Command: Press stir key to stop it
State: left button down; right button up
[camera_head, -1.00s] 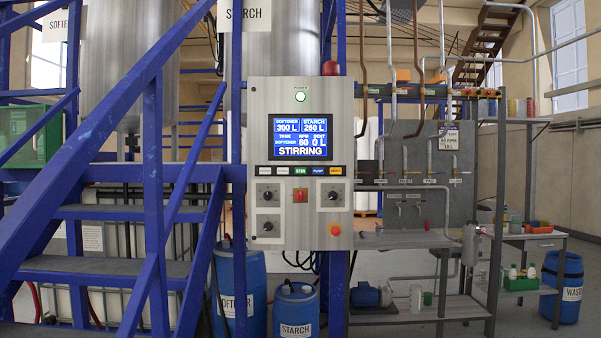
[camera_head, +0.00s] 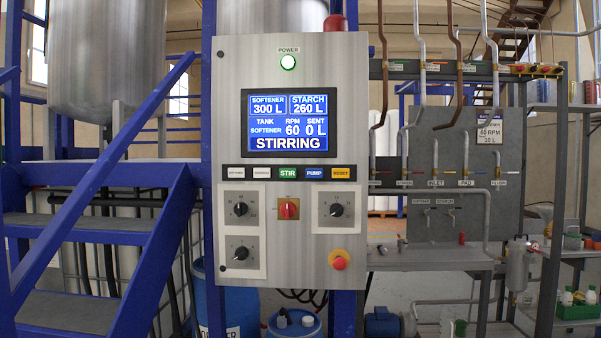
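The grey control panel (camera_head: 300,225) stands upright ahead of me, near the middle of the head view. The green STIR key (camera_head: 287,173) is the middle one in a row of keys below the screen. Neither of my grippers is in the head view.
Beside the STIR key are the blue PUMP key (camera_head: 315,173) and yellow key (camera_head: 343,173). Below are black knobs (camera_head: 240,209), a red switch (camera_head: 288,209) and a red stop button (camera_head: 338,261). Blue stairs (camera_head: 120,230) rise at left; a pipe bench (camera_head: 430,258) stands at right.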

aim_at(284, 173)
jog(key=i+l, duration=0.15)
jog(key=i, duration=0.25)
jog(key=i+l, duration=0.15)
jog(key=i, duration=0.3)
jog(key=i+l, duration=0.15)
jog(key=i, duration=0.25)
